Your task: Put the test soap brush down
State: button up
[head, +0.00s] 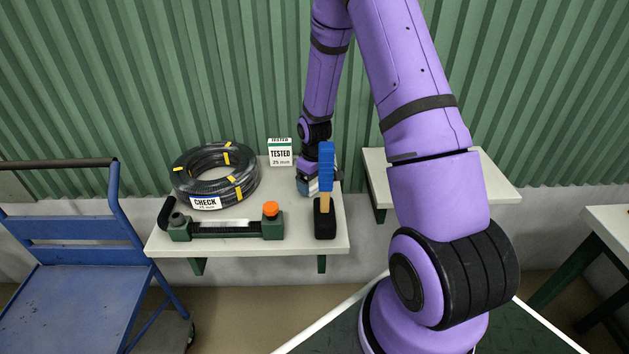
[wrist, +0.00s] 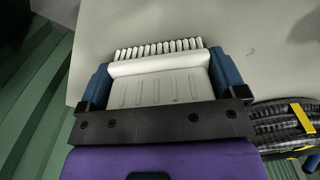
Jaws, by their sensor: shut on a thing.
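The soap brush (wrist: 158,72) is a white ribbed block with a row of white bristles along its far edge. My gripper (wrist: 155,84) is shut on it, with a blue finger against each side. In the head view my gripper (head: 308,186) is low over the right part of the pale wall shelf (head: 225,243), and the brush is mostly hidden there. I cannot tell whether the brush touches the shelf. The shelf surface also shows beyond the bristles in the wrist view (wrist: 250,55).
A blue-and-wood tool on a black block (head: 325,220) stands just in front of my gripper. A blue cart (head: 80,290) stands left.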

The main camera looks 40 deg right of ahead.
jog(key=shift+f, duration=0.15)
jog(key=o, duration=0.5)
jog(key=shift+o, duration=0.2)
notch_tip(320, 180, up, 13)
jog(key=shift+f, duration=0.15)
jog(key=s+a+r+m+t, duration=0.1)
jog(key=s+a+r, duration=0.3)
jog(key=r, duration=0.6)
jog(key=s+a+r+t, duration=0.1)
jog(key=s+a+r, duration=0.3)
jog(key=r, duration=0.5)
jog(key=s+a+r+t, duration=0.1)
jog(key=s+r, duration=0.2)
jog(key=s, duration=0.3)
jog(key=s+a+r+t, duration=0.1)
jog(key=s+a+r, duration=0.1)
jog(key=s, duration=0.4)
jog(key=s+a+r+m+t, duration=0.1)
jog(key=s+a+r, duration=0.1)
jog(key=s+r, duration=0.2)
jog(key=shift+s, duration=1.25)
